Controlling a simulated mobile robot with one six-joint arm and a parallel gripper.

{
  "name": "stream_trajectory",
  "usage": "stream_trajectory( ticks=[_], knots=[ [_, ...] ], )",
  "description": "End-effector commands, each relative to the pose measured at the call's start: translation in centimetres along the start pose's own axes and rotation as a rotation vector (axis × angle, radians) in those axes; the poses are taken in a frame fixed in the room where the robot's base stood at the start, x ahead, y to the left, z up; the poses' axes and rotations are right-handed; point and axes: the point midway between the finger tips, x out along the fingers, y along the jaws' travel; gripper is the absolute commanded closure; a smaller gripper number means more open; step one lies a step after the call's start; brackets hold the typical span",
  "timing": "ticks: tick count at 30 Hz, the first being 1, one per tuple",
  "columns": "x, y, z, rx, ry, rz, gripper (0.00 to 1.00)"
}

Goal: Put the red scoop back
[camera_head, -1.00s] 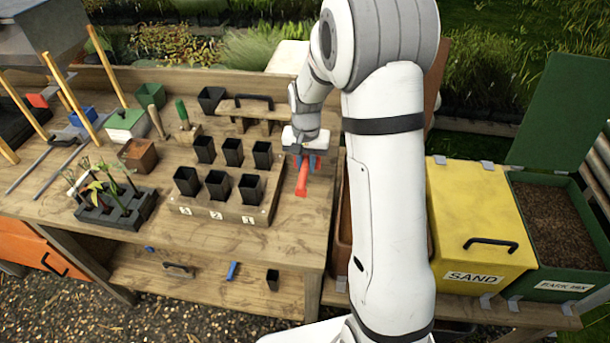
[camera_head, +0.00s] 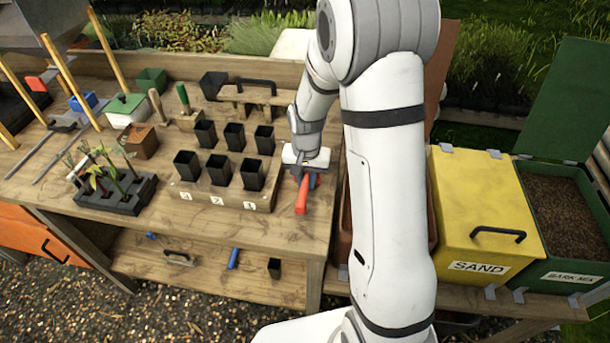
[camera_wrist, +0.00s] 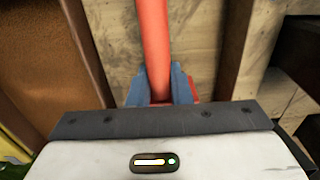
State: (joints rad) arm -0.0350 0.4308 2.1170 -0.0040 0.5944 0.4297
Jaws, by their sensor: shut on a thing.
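The red scoop (camera_head: 302,196) is in my gripper (camera_head: 306,178), near the right end of the wooden bench. Its red handle points toward the front of the bench. In the wrist view the blue fingers of my gripper (camera_wrist: 161,88) are shut around the red scoop (camera_wrist: 154,35), and its long red part runs up out of the picture. The rest of the scoop is hidden behind the gripper body. I cannot tell whether the scoop touches the bench top.
A wooden block with several black pots (camera_head: 250,172) stands just left of my gripper. A raised wooden rack (camera_head: 262,95) is behind. The yellow SAND bin (camera_head: 485,205) and the open green bark bin (camera_head: 560,250) stand to the right. The bench front (camera_head: 230,225) is clear.

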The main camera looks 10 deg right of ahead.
Motion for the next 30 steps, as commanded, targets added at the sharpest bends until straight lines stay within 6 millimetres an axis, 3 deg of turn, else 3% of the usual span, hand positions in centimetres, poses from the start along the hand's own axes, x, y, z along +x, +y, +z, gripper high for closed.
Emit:
stream_trajectory(
  ticks=[4,30],
  knots=[
    [1.1,0.0,0.0,0.0,-0.001,0.0,1.0],
    [2.0,0.0,0.0,0.0,0.0,0.0,1.0]
  ],
)
